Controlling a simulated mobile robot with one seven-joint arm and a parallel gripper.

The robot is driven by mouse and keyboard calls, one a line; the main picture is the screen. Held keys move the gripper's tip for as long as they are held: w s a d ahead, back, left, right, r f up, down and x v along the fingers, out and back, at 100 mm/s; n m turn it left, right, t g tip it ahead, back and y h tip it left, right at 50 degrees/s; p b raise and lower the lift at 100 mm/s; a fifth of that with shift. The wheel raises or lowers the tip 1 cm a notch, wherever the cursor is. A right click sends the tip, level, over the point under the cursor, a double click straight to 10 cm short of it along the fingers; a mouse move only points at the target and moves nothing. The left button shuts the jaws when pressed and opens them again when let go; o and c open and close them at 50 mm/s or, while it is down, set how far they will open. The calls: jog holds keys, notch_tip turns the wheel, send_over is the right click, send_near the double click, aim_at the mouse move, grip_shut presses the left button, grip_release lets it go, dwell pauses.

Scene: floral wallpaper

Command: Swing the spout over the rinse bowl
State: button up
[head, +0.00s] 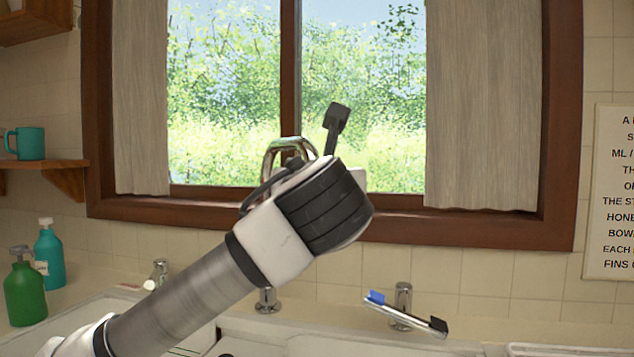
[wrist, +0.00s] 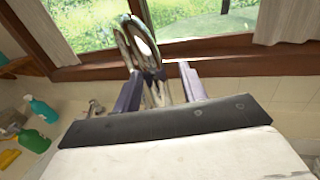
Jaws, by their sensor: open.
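The chrome spout (head: 290,147) arches up in front of the window, and its base (head: 266,300) stands at the back of the sink. My forearm and wrist hide its middle in the head view. In the wrist view, the shiny spout (wrist: 146,45) rises between the two fingers of my gripper (wrist: 160,75). The fingers are apart, one on each side of it; I cannot tell whether either touches it. In the head view my gripper is mostly hidden behind my wrist. I cannot make out which basin is the rinse bowl; only basin edges show at the bottom.
Chrome tap fittings stand left (head: 158,273) and right (head: 402,300) of the spout. A stick with blue and black ends (head: 405,315) is in front of the right one. Green (head: 25,290) and teal (head: 48,255) bottles stand at left. The window frame (head: 450,232) is close behind.

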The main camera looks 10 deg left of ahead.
jog(key=b+v, duration=0.2)
jog(key=v, duration=1.1)
